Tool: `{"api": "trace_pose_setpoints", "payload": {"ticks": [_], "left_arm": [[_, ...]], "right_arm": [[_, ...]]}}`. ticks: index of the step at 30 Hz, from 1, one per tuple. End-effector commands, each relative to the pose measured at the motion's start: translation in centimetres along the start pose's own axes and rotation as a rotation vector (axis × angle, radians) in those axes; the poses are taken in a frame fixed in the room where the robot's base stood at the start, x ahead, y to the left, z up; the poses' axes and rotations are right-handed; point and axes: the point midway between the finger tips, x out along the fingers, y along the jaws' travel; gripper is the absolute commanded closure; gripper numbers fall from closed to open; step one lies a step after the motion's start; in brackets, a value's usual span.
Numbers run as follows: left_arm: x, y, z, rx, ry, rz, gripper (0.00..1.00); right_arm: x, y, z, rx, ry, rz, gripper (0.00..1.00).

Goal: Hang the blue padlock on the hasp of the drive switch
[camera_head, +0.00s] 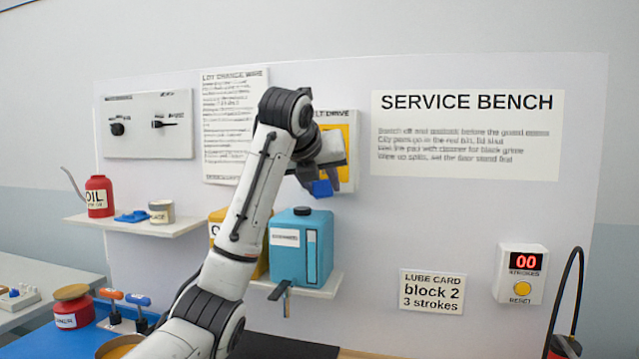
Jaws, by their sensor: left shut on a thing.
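My left gripper (330,165) is raised in front of the belt drive switch panel (351,150) on the back board. It is shut on the blue padlock (321,188), whose blue body shows just below the jaws. The padlock's shackle is hidden by the gripper. The switch panel has a yellow face, partly covered by my arm and gripper. The hasp cannot be made out, and I cannot tell whether the padlock touches it. My right gripper is not in view.
A shelf (322,288) below the gripper carries a teal canister (301,250) and a yellow container. A left shelf (185,228) holds a red oil can (99,196), a blue item and a tin. A stroke counter (520,274) hangs at right.

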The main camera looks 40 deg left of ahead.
Motion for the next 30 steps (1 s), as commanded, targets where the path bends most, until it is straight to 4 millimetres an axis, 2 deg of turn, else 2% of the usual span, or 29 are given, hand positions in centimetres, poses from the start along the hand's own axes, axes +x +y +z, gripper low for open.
{"api": "trace_pose_setpoints", "payload": {"ticks": [18, 30], "left_arm": [[3.2, -0.2, 1.1, 0.0, -0.002, 0.0, 0.92], [3.6, -0.2, 0.9, 0.0, -0.002, 0.0, 0.92]], "right_arm": [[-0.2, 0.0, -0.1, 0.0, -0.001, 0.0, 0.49], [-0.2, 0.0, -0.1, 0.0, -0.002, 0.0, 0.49]]}}
